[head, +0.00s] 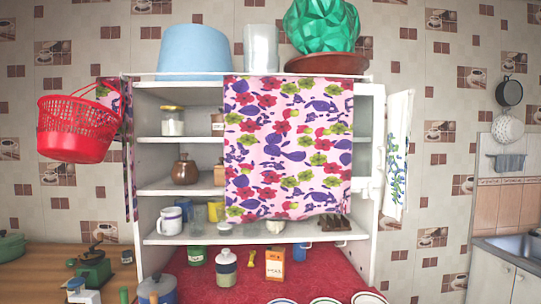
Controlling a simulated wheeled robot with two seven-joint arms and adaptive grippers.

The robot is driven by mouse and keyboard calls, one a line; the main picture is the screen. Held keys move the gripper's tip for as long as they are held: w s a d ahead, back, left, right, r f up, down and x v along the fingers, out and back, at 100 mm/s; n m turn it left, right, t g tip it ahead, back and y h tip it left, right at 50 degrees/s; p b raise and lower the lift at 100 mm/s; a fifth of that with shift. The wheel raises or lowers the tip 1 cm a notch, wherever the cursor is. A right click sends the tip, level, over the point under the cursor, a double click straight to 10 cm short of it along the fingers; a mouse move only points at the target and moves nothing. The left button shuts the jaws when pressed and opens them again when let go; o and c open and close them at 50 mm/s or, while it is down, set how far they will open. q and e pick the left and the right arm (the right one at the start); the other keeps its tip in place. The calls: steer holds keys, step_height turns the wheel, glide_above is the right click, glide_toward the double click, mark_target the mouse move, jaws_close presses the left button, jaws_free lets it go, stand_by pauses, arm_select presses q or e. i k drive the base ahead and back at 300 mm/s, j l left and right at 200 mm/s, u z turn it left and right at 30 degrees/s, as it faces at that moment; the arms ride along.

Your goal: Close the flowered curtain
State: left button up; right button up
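The flowered curtain (288,148) is pink with red, purple and green flowers. It hangs from near the top of a white shelf unit (190,91) and covers the middle and right part of the upper shelves. The left part of the shelves is uncovered. A narrow strip of similar flowered cloth (127,150) hangs at the unit's left side, partly behind a red basket. Neither of my grippers shows in the head view.
The red basket (75,130) hangs at the unit's left. A white embroidered towel (397,150) hangs at its right. Jars, mugs and a brown pot (185,170) stand on the shelves. Below, a red cloth (225,285) holds a carton (275,263), jars and plates.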

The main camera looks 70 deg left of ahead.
mark_target(289, 140)
steer(key=u, duration=2.15)
